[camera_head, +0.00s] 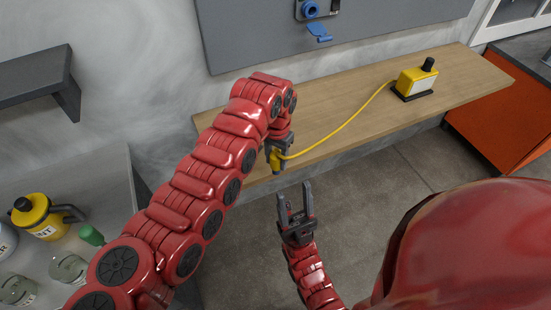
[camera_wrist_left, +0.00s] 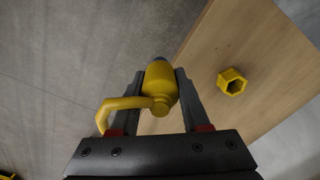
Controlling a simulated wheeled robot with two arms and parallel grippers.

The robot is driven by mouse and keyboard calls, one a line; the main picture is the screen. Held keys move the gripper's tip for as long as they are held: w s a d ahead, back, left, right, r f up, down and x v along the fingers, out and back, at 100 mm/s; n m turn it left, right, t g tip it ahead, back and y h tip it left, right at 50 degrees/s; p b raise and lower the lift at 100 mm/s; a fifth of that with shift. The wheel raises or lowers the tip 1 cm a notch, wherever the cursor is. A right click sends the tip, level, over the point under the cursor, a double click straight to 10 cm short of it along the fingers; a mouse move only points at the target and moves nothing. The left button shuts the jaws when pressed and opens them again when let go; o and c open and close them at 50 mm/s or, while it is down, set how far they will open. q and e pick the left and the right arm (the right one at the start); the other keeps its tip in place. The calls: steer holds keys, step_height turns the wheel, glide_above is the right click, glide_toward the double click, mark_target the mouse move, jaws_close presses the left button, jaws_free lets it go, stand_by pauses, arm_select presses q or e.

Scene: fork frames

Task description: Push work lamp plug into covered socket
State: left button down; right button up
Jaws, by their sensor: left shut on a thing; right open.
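The yellow plug (camera_head: 276,166) hangs from my left gripper (camera_head: 278,153), beside the bench's front edge. In the left wrist view the plug (camera_wrist_left: 158,92) sits between the two fingers of my left gripper (camera_wrist_left: 160,80), its grey-blue end pointing away. A yellow cable (camera_head: 345,123) runs from it to the yellow work lamp (camera_head: 416,80) on the bench. The blue socket (camera_head: 310,9) is on the grey wall panel, at the top edge of the view. Its blue cover (camera_head: 319,33) hangs open below it. My right gripper (camera_head: 295,207) is open and empty, below the left one.
The wooden bench (camera_head: 455,82) is mostly clear. A side table (camera_head: 98,185) at left holds a yellow can (camera_head: 38,215) and jars. An orange cabinet (camera_head: 500,125) stands at right.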

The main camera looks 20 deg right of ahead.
mark_target(277, 151)
arm_select(q)
steer(key=shift+s+r, duration=0.2)
steer(key=shift+r, duration=0.15)
steer(key=shift+w+r+p, duration=0.1)
steer(key=shift+r+p, duration=0.3)
steer(key=shift+r, duration=2.1)
steer(key=w+a+r+n, duration=0.1)
steer(key=w+a+n, duration=0.1)
steer(key=w+a, duration=0.4)
steer(key=w+a+r+n+b, duration=0.1)
steer(key=w+a, duration=0.5)
steer(key=a, duration=0.6)
steer(key=shift+w+r+n, duration=0.3)
steer(key=shift+r+n, duration=0.5)
steer(key=shift+n, duration=0.4)
steer(key=shift+s+a, duration=0.1)
steer(key=shift+a, duration=0.15)
steer(key=shift+w+a, duration=0.25)
steer(key=shift+w, duration=0.05)
steer(key=shift+a, duration=0.15)
